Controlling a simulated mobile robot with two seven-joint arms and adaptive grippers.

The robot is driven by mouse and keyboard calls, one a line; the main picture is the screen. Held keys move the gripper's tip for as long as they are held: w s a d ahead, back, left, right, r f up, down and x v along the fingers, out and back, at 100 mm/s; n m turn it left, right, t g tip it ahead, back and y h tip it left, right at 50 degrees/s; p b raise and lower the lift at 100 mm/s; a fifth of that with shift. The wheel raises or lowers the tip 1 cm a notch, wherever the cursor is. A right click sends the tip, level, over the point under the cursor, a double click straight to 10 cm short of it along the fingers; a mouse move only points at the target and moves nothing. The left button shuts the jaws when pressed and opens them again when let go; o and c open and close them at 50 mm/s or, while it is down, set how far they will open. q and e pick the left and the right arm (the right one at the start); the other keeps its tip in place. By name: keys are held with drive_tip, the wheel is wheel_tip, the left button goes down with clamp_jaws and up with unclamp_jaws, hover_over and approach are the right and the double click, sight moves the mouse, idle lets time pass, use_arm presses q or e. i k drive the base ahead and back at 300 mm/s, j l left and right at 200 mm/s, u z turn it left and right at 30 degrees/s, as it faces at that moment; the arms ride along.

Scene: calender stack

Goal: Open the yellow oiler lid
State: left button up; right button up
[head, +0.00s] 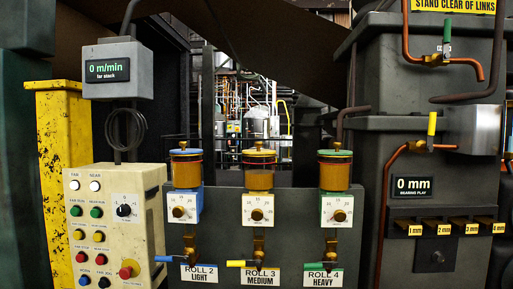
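The yellow oiler (260,179) is the middle one of three oilers mounted on a grey panel, above the label "ROLL 3 MEDIUM" (260,276). It has a clear cup with amber oil. Its yellow lid (259,153) sits flat on top of the cup and looks closed, with a small knob on it. Below the cup is a pale yellow-edged block with a dial (257,214). A brass valve with a yellow handle (236,263) is under it. Neither of my grippers is in view.
A blue oiler (186,172) stands left and a green oiler (335,174) right, with gaps between. A cream control box (115,215) with buttons is at left. Grey machine housings and copper pipes (388,200) are at right. Open space shows behind the oilers.

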sight(258, 144)
drive_tip(key=i+j, duration=0.1)
drive_tip(key=i, duration=0.35)
drive_tip(key=i+j, duration=0.1)
drive_tip(key=i, duration=0.4)
